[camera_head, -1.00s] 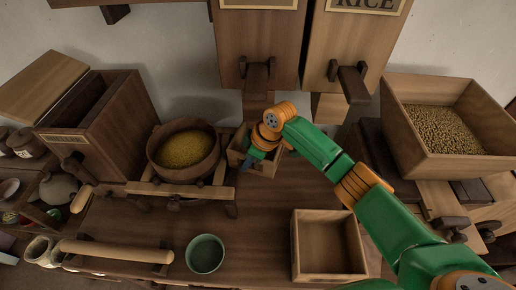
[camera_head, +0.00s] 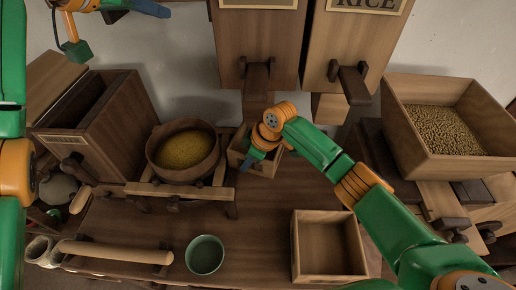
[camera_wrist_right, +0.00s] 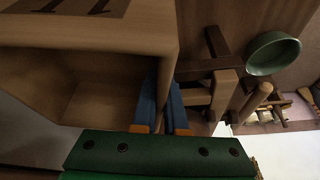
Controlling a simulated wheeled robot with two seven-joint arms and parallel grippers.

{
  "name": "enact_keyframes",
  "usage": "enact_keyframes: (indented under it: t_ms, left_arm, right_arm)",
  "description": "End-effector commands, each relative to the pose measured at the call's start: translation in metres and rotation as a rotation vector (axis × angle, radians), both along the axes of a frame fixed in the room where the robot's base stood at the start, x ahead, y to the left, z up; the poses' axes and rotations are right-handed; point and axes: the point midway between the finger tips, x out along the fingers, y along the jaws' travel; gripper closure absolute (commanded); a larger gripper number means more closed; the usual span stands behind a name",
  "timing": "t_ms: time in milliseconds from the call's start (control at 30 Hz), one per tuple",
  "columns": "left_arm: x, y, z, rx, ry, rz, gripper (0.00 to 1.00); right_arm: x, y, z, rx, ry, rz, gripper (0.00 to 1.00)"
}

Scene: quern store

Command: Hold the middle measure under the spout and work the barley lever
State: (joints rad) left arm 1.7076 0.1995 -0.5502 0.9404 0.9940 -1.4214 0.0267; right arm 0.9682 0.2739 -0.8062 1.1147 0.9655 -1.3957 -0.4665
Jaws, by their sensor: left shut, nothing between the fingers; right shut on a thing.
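My right gripper (camera_head: 262,150) is shut on the wall of a small wooden measure (camera_head: 274,167), below the spout of the left-hand bin. In the right wrist view the measure (camera_wrist_right: 95,85) is large, with a dark mark on its outside, and its visible inside looks bare. The blue fingers (camera_wrist_right: 166,105) pinch its wall. The left-hand bin (camera_head: 255,35) has a dark lever (camera_head: 257,72) on its front; its label is cut off, so I cannot read barley there. My left gripper (camera_head: 152,8) is shut and empty at the top left, left of the bin and apart from the lever.
A bin marked RICE (camera_head: 358,40) with its own lever (camera_head: 350,80) hangs to the right. A larger open box (camera_head: 300,265) and a green bowl (camera_head: 205,254) stand at the front. A bowl of yellow grain (camera_head: 158,154) sits left; a grain-filled crate (camera_head: 470,165) right.

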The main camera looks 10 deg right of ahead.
Motion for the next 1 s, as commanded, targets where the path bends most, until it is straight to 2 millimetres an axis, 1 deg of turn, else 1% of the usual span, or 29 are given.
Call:
enact_keyframes:
  t_ms: [33, 67, 100, 200, 300, 400, 467, 567, 700, 800, 900, 1000]
  left_arm:
    - [-0.016, -0.03, 0.006, 0.025, 0.018, -0.059, 1.0]
    - [-0.027, -0.047, 0.008, 0.04, 0.033, -0.09, 1.0]
    - [-0.042, -0.066, 0.009, 0.065, 0.055, -0.128, 1.0]
    - [-0.076, -0.106, 0.008, 0.136, 0.104, -0.201, 1.0]
    - [-0.103, -0.13, 0.004, 0.197, 0.14, -0.242, 1.0]
    - [-0.117, -0.141, 0.001, 0.236, 0.161, -0.259, 1.0]
    - [-0.121, -0.143, -0.003, 0.246, 0.166, -0.263, 1.0]
    - [-0.122, -0.144, -0.016, 0.25, 0.169, -0.265, 1.0]
    - [-0.121, -0.143, -0.04, 0.249, 0.17, -0.265, 1.0]
    - [-0.121, -0.144, -0.054, 0.247, 0.171, -0.265, 1.0]
    - [-0.121, -0.143, -0.063, 0.246, 0.169, -0.264, 1.0]
    - [-0.121, -0.143, -0.066, 0.246, 0.168, -0.263, 1.0]
  right_arm:
    - [0.0, 0.0, 0.0, 0.0, -0.001, 0.0, 1.0]
    - [0.0, 0.0, 0.0, 0.0, -0.001, 0.0, 1.0]
    - [0.0, 0.0, 0.0, 0.0, -0.001, 0.0, 1.0]
    - [0.0, 0.0, 0.0, 0.0, -0.001, 0.0, 1.0]
    - [0.0, 0.0, 0.0, 0.0, -0.001, 0.0, 1.0]
    - [0.0, 0.0, 0.0, 0.0, -0.001, 0.0, 1.0]
    - [0.0, 0.0, 0.0, 0.0, -0.001, 0.0, 1.0]
    - [0.0, 0.0, 0.0, 0.0, -0.002, 0.001, 1.0]
    - [0.0, 0.0, 0.0, 0.0, -0.001, 0.0, 1.0]
    - [0.0, 0.0, 0.0, 0.0, -0.001, 0.0, 1.0]
    - [0.0, 0.0, 0.001, 0.0, -0.001, 0.0, 1.0]
    - [0.0, 0.0, 0.001, 0.0, -0.001, 0.0, 1.0]
